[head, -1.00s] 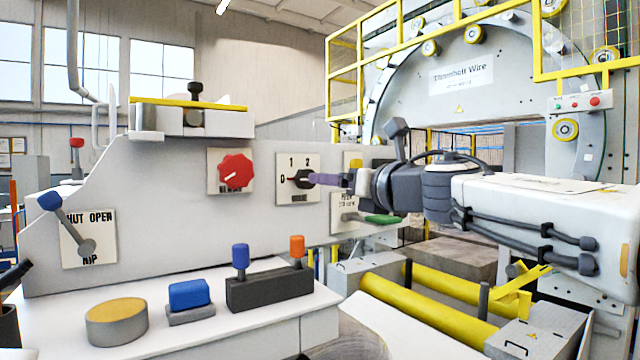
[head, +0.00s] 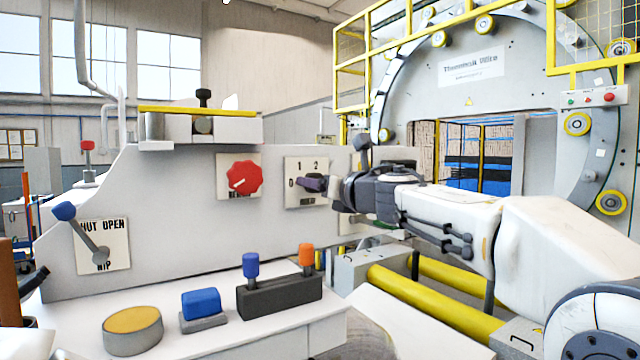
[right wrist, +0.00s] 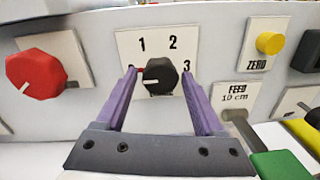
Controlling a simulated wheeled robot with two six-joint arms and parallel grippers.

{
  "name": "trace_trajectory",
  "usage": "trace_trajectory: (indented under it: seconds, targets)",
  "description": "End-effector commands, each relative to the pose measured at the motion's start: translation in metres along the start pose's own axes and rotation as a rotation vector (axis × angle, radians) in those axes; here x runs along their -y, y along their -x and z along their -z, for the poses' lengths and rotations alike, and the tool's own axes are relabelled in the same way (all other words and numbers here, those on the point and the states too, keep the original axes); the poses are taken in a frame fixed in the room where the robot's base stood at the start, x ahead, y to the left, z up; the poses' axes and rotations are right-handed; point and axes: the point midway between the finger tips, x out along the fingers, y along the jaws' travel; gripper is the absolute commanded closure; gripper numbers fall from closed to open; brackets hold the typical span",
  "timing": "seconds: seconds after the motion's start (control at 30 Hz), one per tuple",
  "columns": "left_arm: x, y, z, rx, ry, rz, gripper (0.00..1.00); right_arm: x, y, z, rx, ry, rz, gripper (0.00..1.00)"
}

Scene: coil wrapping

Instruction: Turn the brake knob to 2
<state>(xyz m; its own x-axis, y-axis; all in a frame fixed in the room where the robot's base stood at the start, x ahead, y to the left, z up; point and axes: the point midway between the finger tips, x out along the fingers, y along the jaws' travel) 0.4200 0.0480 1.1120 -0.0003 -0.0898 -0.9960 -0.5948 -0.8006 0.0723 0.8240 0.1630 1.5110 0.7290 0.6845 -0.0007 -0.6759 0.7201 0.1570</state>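The dial plate (head: 294,200) with numbers 0 to 3 is on the grey panel in the head view. It also shows in the right wrist view (right wrist: 128,48), with a black knob (right wrist: 161,73) at its middle. The knob's white pointer line points left, toward where a finger covers the 0. My right gripper (right wrist: 160,75) is open, with one purple finger on each side of the knob and a small gap at each side. In the head view its fingertips (head: 313,184) overlap the dial and mostly hide the knob. My left gripper is not in view.
A red knob (head: 240,177) is left of the dial. A yellow ZERO button (right wrist: 270,43) and a green handle (right wrist: 280,164) are to its right. Below are a blue-topped lever (head: 251,266), an orange-topped lever (head: 306,256) and a blue button (head: 201,303).

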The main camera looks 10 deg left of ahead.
Motion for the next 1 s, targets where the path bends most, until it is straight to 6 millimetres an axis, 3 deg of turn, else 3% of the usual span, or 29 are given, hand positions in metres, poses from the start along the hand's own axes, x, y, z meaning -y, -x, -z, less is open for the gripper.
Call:
trace_trajectory:
  seconds: [0.03, 0.13, 0.17, 0.57, 1.0]
  targets:
    - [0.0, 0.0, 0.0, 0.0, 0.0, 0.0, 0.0, 0.0, 0.0, 0.0, 0.0, 0.0, 0.0, 0.54]
    - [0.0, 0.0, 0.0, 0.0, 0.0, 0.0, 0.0, 0.0, 0.0, 0.0, 0.0, 0.0, 0.0, 0.93]
    - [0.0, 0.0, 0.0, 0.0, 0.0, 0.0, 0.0, 0.0, 0.0, 0.0, 0.0, 0.0, 0.0, 1.0]
    - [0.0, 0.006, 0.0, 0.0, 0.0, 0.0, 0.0, 0.0, 0.0, -0.001, -0.004, -0.079, 0.001, 1.0]
    - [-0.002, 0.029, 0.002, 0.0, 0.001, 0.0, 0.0, 0.001, 0.0, -0.004, -0.016, -0.443, 0.004, 1.0]
